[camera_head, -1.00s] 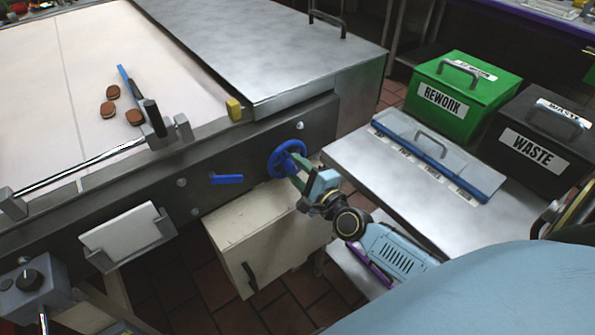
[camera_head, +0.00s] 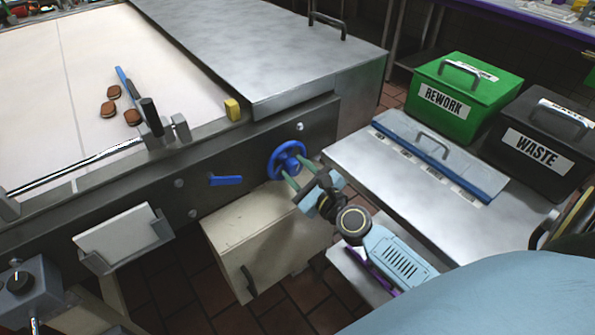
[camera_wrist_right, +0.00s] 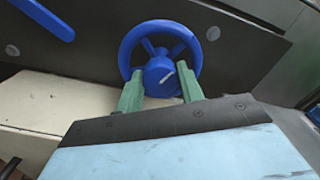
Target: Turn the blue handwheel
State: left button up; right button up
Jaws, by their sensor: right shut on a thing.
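The blue handwheel (camera_head: 287,160) is mounted on the dark side panel of the conveyor machine. My right gripper (camera_head: 295,177) reaches it from the lower right in the head view. In the right wrist view the handwheel (camera_wrist_right: 160,58) is straight ahead. There the two green fingers (camera_wrist_right: 160,88) stand either side of its hub, at the lower part of the wheel, and are shut on it. The fingertips partly hide the lower rim. My left gripper is not in view.
A blue lever (camera_head: 226,180) sits left of the wheel, with a beige cabinet (camera_head: 255,240) below. A steel side table (camera_head: 385,185) with a clear-lidded tray stands close to the right. Green rework (camera_head: 455,105) and black waste (camera_head: 530,150) bins are behind it.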

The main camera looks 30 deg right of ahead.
dwell(0.4)
jog(key=o, duration=1)
jog(key=shift+s, duration=0.3)
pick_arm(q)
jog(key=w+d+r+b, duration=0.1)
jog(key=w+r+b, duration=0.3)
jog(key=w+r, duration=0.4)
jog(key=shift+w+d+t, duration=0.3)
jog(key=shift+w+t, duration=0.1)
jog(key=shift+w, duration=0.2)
pick_arm(e)
jog(key=shift+s+d, duration=0.2)
jog(key=shift+s, duration=1.95)
jog(key=shift+s+d, duration=0.15)
jog(key=shift+s, duration=1.95)
jog(key=shift+s+d, duration=0.2)
jog(key=shift+s, duration=1.95)
